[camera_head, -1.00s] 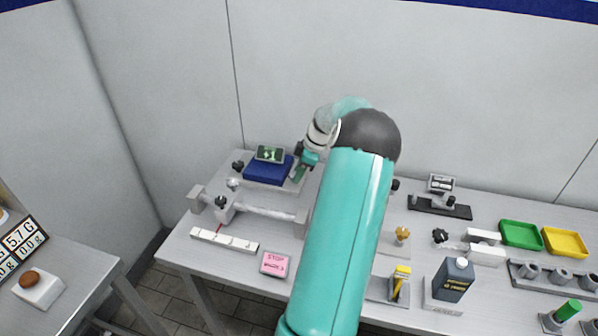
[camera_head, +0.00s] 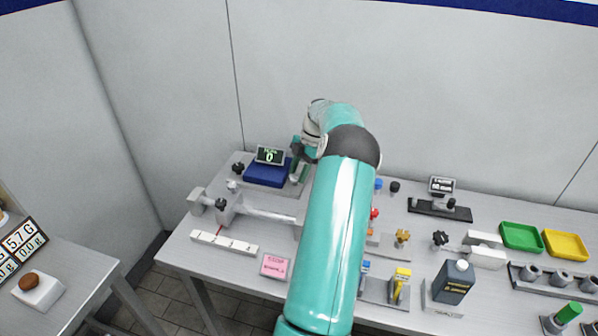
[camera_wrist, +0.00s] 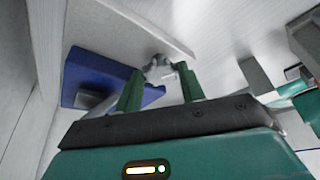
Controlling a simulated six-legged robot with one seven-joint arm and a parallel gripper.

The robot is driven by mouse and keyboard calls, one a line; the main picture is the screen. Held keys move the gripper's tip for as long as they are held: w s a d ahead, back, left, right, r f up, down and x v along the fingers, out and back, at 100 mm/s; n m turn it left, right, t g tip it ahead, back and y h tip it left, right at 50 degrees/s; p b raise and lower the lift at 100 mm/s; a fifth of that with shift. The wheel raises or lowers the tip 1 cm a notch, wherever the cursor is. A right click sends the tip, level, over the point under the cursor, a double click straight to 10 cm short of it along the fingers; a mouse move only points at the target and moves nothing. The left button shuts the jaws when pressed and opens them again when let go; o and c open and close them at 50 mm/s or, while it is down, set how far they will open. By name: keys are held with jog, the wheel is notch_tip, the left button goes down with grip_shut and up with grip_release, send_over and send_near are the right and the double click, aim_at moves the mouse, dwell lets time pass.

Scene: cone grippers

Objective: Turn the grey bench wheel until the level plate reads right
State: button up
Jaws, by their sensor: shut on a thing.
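The blue level plate (camera_head: 265,174) sits at the back left of the bench, and its small dark display (camera_head: 270,155) shows a green 0 with tiny text above it. The plate also shows in the wrist view (camera_wrist: 85,68). My gripper (camera_wrist: 160,80) has its two green fingers on either side of a grey lobed wheel (camera_wrist: 157,67), beside the plate, and is shut on it. In the head view my gripper (camera_head: 298,172) is at the right side of the plate, and the wheel is hidden there by my gripper and arm.
A black knob (camera_head: 238,168) is left of the plate. A grey bar fixture (camera_head: 260,213), a white marked strip (camera_head: 224,242) and a pink note (camera_head: 274,266) lie in front. A dark bottle (camera_head: 454,281) and green (camera_head: 521,236) and yellow (camera_head: 565,243) trays are at right.

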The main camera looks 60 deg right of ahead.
dwell(0.4)
jog(key=o, duration=0.7)
